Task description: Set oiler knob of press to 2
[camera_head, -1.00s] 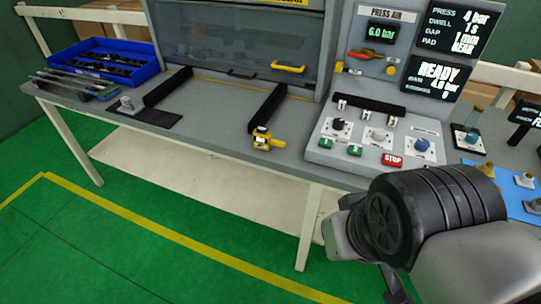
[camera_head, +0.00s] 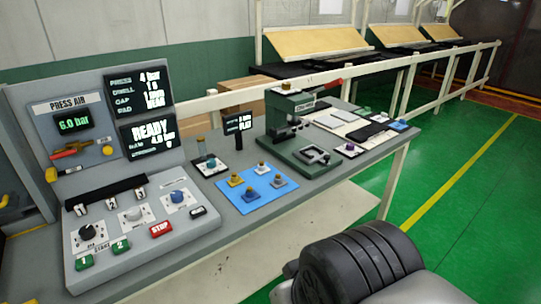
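The press control panel (camera_head: 140,240) is at the left in the head view. It carries a black knob (camera_head: 88,233), a pale grey knob (camera_head: 133,213) and a blue knob (camera_head: 178,197) on white dial plates. A separate small unit with a teal knob (camera_head: 211,162) stands to the right of the panel. The dial lettering is too small to read, so I cannot tell which is the oiler knob or its setting. My arm shows at the bottom right, apart from the knobs. My gripper is out of view.
Buttons marked 1 and 2 and a red STOP button (camera_head: 160,229) lie along the panel's front. Three small toggles stand behind the knobs. A blue mat (camera_head: 257,190) holds several knob-like parts. A green press-like tool (camera_head: 292,125) stands farther right. Green floor lies open right of the bench.

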